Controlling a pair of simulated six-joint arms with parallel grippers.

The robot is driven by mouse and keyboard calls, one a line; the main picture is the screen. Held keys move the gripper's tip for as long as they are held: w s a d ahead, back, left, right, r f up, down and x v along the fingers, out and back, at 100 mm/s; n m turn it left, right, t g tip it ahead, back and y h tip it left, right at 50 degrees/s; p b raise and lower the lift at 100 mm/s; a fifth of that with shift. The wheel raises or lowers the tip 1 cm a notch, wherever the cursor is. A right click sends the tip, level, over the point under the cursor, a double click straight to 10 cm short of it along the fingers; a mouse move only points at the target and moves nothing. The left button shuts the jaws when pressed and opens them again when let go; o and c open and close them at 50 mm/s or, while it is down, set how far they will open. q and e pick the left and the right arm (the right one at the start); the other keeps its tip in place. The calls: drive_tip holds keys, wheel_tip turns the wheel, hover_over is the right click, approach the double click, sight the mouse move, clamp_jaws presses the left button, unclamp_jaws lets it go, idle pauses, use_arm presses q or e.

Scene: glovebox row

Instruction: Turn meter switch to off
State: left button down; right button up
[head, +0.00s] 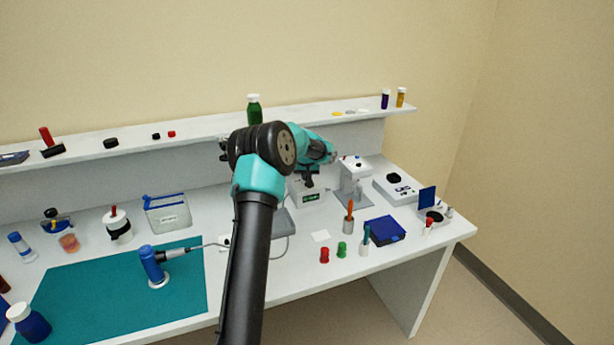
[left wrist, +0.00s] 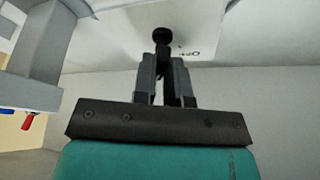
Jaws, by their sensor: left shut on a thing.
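The meter (head: 302,200) is a white box with a small green display, standing at the back of the bench and partly hidden by my arm. My left gripper (head: 310,183) is in front of its upper face. In the left wrist view, the dark fingers of my left gripper (left wrist: 163,75) are shut on a black switch knob (left wrist: 161,37) on the meter's white face (left wrist: 115,35). Small dark lettering shows beside the knob, too blurred to read surely. The switch's setting cannot be told. My right gripper is not in view.
A cable runs from near the meter to a probe in a blue vial (head: 152,265) on the teal mat (head: 105,290). A white stand-like device (head: 354,172) is close right of the meter. A blue box (head: 385,230) and small vials stand in front. A shelf (head: 200,130) runs behind.

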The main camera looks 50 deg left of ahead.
use_arm(q)
drive_tip(key=shift+w+d+n+g+y, duration=0.15)
drive_tip(key=shift+n+g, duration=0.25)
drive_tip(key=shift+n, duration=0.8)
drive_tip(key=shift+s+a+n+g+y, duration=0.1)
drive_tip(key=shift+n+g+y, duration=0.25)
drive_tip(key=shift+n, duration=0.85)
drive_tip(key=c, duration=1.2)
unclamp_jaws()
drive_tip(key=shift+o, duration=0.2)
drive_tip(key=v, duration=1.7)
drive_tip(key=shift+w+r, duration=0.15)
drive_tip(key=shift+r, duration=0.15)
